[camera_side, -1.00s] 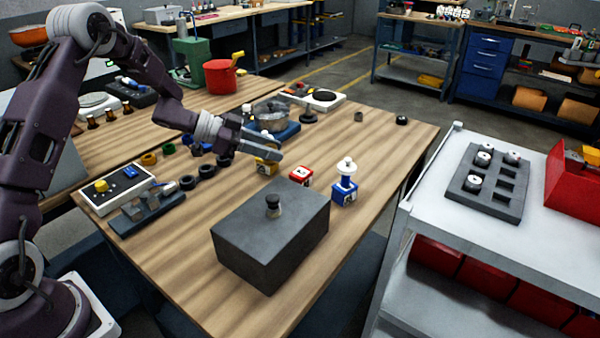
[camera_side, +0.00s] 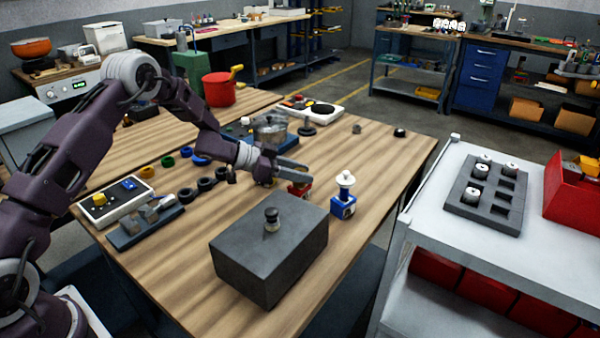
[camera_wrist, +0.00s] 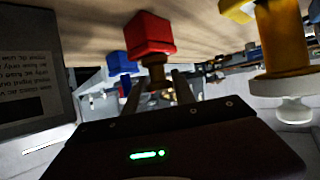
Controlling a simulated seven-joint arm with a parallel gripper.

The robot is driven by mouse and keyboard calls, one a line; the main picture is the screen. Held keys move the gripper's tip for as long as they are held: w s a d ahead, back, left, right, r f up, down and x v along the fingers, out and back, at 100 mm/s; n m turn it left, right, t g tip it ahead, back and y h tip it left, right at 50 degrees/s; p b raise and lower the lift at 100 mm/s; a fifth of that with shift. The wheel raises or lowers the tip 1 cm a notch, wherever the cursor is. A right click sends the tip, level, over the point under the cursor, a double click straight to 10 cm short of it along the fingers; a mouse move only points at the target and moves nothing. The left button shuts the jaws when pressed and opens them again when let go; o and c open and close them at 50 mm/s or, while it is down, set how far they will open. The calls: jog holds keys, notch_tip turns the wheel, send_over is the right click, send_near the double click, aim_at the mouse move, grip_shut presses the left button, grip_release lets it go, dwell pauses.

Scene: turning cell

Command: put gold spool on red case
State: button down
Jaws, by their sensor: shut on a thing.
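My gripper (camera_side: 304,167) is over the red case (camera_side: 300,190), just left of the blue case (camera_side: 343,207) with its white-topped piece. In the wrist view, which is upside down, my gripper (camera_wrist: 157,92) is shut on the gold spool (camera_wrist: 154,73), dark brownish gold in this light. The spool is upright at the top face of the red case (camera_wrist: 150,34); I cannot tell whether they touch. In the side view the spool is mostly hidden by the fingers. The blue case also shows in the wrist view (camera_wrist: 121,62).
A yellow block (camera_wrist: 237,9) with a gold cylinder (camera_wrist: 281,42) and white end stands close at right in the wrist view. A large dark grey box (camera_side: 268,250) with a knob is in front. Several dark rings (camera_side: 205,184) and a switch box (camera_side: 115,200) lie left.

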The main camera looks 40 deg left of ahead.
jog(key=c, duration=1)
grip_release()
jog(key=shift+c, duration=0.2)
jog(key=shift+s+a+r, duration=0.1)
jog(key=v, duration=1.1)
jog(key=shift+s+a+r, duration=0.2)
jog(key=shift+s, duration=0.05)
